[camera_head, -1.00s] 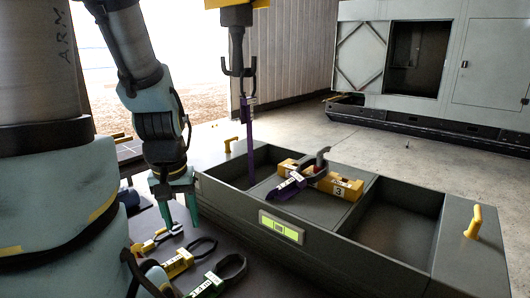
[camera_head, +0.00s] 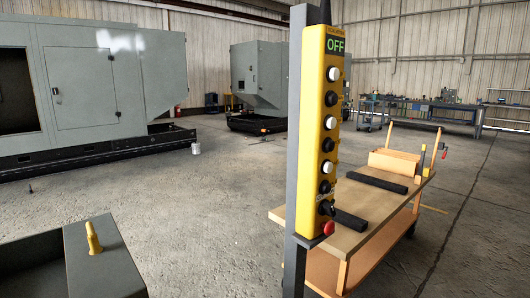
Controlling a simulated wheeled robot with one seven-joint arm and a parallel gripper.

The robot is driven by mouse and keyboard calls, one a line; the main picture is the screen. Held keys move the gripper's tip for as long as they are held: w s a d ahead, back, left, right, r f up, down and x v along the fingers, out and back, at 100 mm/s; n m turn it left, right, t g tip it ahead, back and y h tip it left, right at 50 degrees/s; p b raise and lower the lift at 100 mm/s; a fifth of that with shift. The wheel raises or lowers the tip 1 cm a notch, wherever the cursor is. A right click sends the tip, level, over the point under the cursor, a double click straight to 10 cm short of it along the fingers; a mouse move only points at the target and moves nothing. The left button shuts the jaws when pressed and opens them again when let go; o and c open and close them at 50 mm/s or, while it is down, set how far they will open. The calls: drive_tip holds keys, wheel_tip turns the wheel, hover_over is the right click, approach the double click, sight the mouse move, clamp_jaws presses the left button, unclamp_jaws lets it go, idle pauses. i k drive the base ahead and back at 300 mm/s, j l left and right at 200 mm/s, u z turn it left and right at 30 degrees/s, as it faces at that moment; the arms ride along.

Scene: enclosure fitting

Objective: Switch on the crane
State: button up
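A yellow crane control pendant (camera_head: 322,135) hangs upright on a grey post (camera_head: 297,140) right of centre in the head view. Its small display (camera_head: 335,45) at the top reads OFF in green. Below it runs a column of white and black round buttons, with a black rotary-looking knob (camera_head: 326,207) near the bottom. A red button (camera_head: 328,228) sits at the lowest end. The crane's hook is not in this view. My gripper is not in view now.
A wooden cart (camera_head: 345,225) bearing black bars stands behind the post. Large grey enclosures (camera_head: 95,80) stand at the back left; a workbench (camera_head: 420,108) is at the far right.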

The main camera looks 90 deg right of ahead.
sight(326, 208)
drive_tip(key=j+z, duration=0.25)
drive_tip(key=z, duration=0.15)
drive_tip(key=k+j+z, duration=0.1)
drive_tip(key=z, duration=0.25)
drive_tip(key=k+j+z, duration=0.1)
drive_tip(key=j+z, duration=0.3)
